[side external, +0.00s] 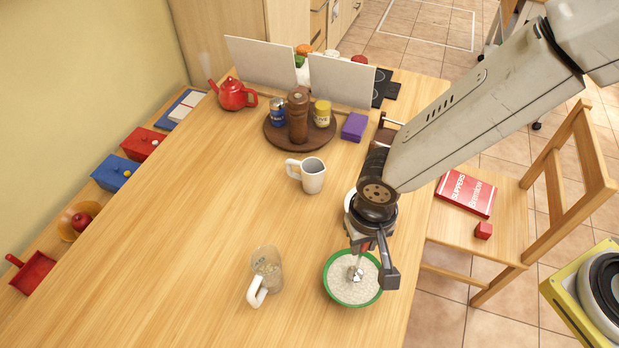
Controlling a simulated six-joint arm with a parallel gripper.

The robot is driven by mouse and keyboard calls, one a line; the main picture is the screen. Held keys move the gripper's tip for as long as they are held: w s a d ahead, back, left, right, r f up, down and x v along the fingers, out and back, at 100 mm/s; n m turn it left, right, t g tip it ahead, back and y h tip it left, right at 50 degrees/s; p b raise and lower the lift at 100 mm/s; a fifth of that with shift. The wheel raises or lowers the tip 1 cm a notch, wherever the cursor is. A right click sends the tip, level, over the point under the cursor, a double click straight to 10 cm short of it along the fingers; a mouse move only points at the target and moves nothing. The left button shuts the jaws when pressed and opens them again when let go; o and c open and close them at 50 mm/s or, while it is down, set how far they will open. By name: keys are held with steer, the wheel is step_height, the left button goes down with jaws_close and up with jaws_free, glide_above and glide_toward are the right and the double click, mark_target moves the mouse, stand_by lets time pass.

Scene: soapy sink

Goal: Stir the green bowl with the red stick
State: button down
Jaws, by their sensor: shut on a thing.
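The green bowl (329,287) stands on the wooden table near its right front edge and is filled with a pale, grainy content. My gripper (371,275) is over the bowl, pointing down, with its fingertips low over the bowl's right half. It is shut on the red stick, of which only a small red part (367,245) shows at the gripper. The rest of the stick is hidden by the fingers, and I cannot tell how deep its end is in the content.
A white mug (313,176) stands behind. Farther back are a round brown tray (272,137) with a mill and jars, a purple box (354,127) and a red teapot (232,94). The front left table is clear.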

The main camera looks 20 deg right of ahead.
steer(key=shift+r, duration=0.1)
steer(key=shift+r, duration=1.65)
steer(key=shift+w, duration=0.1)
